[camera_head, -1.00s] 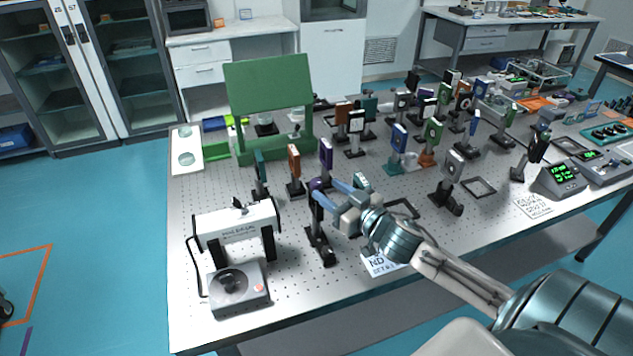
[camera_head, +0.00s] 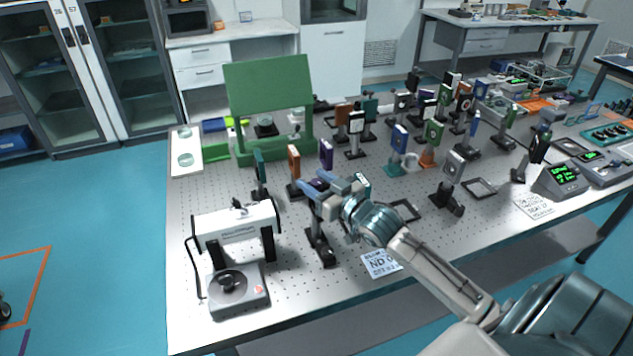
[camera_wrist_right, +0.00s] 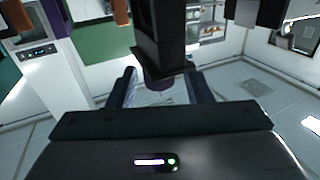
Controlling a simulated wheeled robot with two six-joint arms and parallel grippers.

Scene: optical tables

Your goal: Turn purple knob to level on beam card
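The purple knob (camera_head: 318,184) sits on top of a dark upright post (camera_head: 317,230) on the perforated table, partly covered by my gripper. My right gripper (camera_head: 312,183) reaches in from the right, its fingers at the knob. In the right wrist view the knob (camera_wrist_right: 158,84) shows between the two separated fingers (camera_wrist_right: 160,90), with a gap on each side. The gripper looks open around it, not clamped. My left gripper is not in view. I cannot tell which item is the beam card.
A white-topped box device (camera_head: 235,222) and a grey unit with a dial (camera_head: 238,287) stand left of the post. Optics holders, including an orange one (camera_head: 294,162) and a purple one (camera_head: 326,154), stand close behind. A printed label (camera_head: 380,263) lies in front.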

